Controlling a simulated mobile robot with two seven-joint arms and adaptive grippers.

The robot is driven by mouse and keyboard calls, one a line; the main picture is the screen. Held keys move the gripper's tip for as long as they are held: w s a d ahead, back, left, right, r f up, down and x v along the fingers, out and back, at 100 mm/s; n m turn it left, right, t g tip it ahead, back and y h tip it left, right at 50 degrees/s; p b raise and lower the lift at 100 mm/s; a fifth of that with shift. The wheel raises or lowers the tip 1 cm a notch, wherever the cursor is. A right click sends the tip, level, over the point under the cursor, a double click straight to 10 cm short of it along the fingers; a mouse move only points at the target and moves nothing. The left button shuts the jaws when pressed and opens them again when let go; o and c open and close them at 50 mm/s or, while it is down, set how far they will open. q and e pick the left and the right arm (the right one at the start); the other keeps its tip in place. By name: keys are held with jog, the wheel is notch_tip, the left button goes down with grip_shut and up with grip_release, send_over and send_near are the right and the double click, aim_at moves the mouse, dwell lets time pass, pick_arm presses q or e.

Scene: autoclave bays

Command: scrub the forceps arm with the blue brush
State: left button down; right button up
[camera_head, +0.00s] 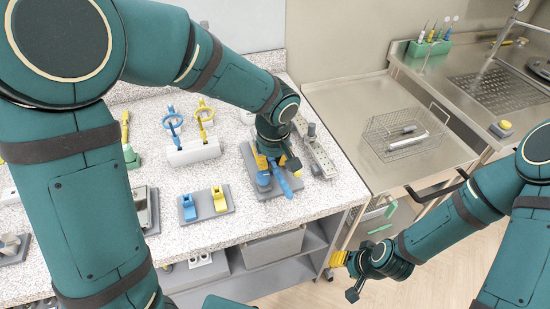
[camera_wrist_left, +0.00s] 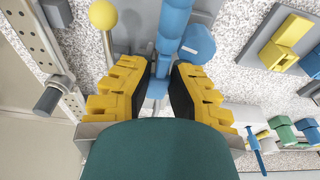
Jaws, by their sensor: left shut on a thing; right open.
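My left gripper (camera_head: 277,160) is shut on a long blue piece, apparently the blue brush (camera_head: 283,183), over a grey board (camera_head: 298,179). In the left wrist view the fingers (camera_wrist_left: 164,88) close on both sides of the blue brush (camera_wrist_left: 172,24); I cannot make out its bristles. A short blue cylinder (camera_head: 264,181) stands beside it on the board. Two ring-handled arms, one blue (camera_head: 173,122) and one yellow (camera_head: 203,116), look like forceps arms and rest at a white block (camera_head: 194,152). My right gripper (camera_head: 352,274) is open and empty, in front of the counter.
A grey plate (camera_head: 207,206) with blue and yellow pieces lies left of the board. A perforated metal strip (camera_head: 318,150) lies close on the right. A wire basket (camera_head: 405,135) stands on the steel bench, with a sink (camera_head: 500,90) beyond. The counter's front edge is bare.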

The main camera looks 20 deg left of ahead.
pick_arm(q)
jog(key=shift+r+p, duration=2.4)
jog(key=shift+r, duration=1.15)
jog(key=shift+f, duration=0.1)
